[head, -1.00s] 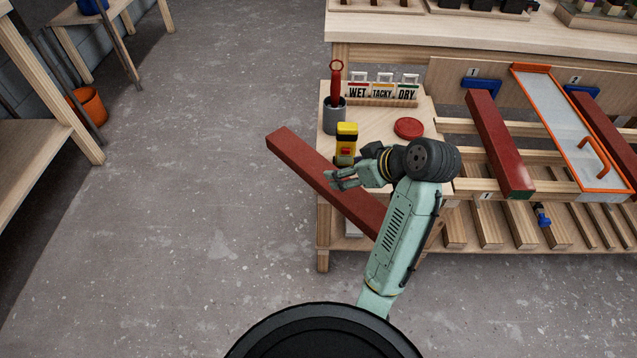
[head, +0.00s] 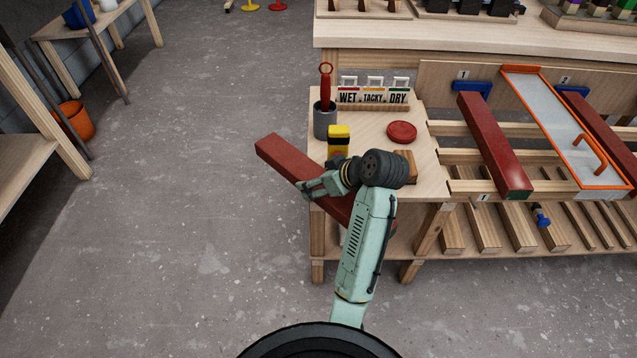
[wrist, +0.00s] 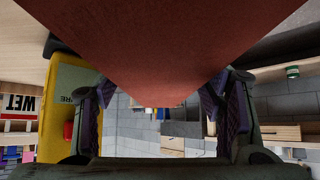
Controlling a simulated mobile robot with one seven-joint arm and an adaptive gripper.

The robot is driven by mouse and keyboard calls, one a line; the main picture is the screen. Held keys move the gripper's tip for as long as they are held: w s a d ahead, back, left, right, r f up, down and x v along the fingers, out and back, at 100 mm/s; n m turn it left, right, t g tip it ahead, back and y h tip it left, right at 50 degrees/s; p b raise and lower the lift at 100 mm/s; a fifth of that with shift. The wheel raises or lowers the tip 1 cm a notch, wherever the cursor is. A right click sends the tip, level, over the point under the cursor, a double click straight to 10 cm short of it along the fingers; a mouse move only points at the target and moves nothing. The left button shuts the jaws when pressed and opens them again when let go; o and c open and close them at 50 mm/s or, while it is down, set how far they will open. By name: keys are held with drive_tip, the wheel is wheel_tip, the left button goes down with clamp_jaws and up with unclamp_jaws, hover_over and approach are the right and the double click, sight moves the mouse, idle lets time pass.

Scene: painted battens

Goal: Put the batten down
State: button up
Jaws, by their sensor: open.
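A dark red batten (head: 285,158) lies slanted across the left front corner of the small table, its far left end sticking out past the table's edge. My arm hides part of its near end, and I cannot tell what bears it. My gripper (head: 308,188) is open and overlaps the batten's middle in the head view. In the wrist view the batten (wrist: 165,45) fills the top and middle, with the open fingers (wrist: 170,105) to either side of it. I cannot tell whether they touch it.
On the table are a yellow device (head: 339,138), a grey cup (head: 325,120) with a red-handled tool, a WET/TACKY/DRY sign (head: 373,97), a red disc (head: 402,131) and a wooden block (head: 405,166). Another red batten (head: 493,145) lies on the rack at right.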

drive_tip(key=shift+f, duration=0.1)
drive_tip(key=shift+c, duration=0.2)
drive_tip(key=c, duration=1.3)
drive_tip(key=shift+w, duration=0.1)
clamp_jaws()
